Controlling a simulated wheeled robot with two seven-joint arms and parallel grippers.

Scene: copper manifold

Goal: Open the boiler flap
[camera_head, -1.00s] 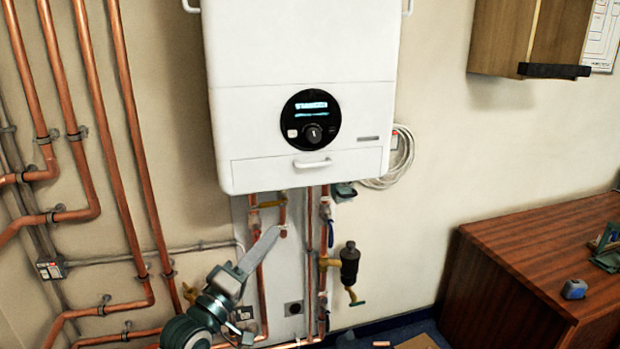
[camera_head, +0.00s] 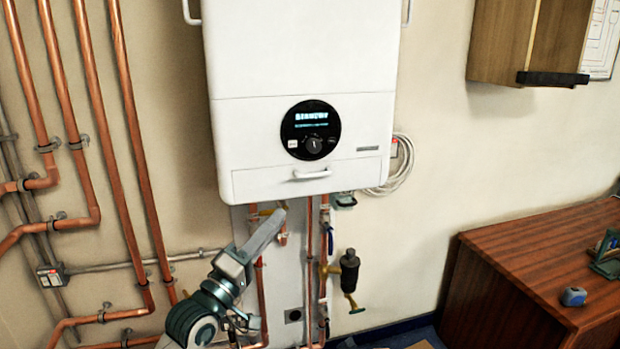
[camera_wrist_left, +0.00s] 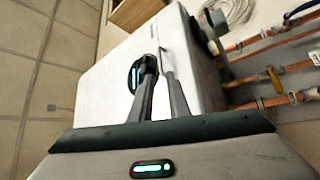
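The white boiler (camera_head: 300,60) hangs on the wall, with a round black dial and display (camera_head: 310,130) on its front. The boiler flap (camera_head: 262,182) is the low panel below the dial; it looks closed, flush with the front. A white bar handle (camera_head: 312,174) sits at its top edge. My left gripper (camera_head: 279,216) is below the boiler, left of the handle and apart from it. In the left wrist view my left gripper (camera_wrist_left: 157,58) shows two fingers with a narrow gap between them, pointing toward the boiler (camera_wrist_left: 190,75). My right gripper is out of view.
Copper pipes (camera_head: 130,120) run down the wall at the left. More pipes and a dark valve (camera_head: 349,265) hang under the boiler, close to my left arm. A wooden cabinet (camera_head: 525,40) and a brown desk (camera_head: 530,250) are at the right.

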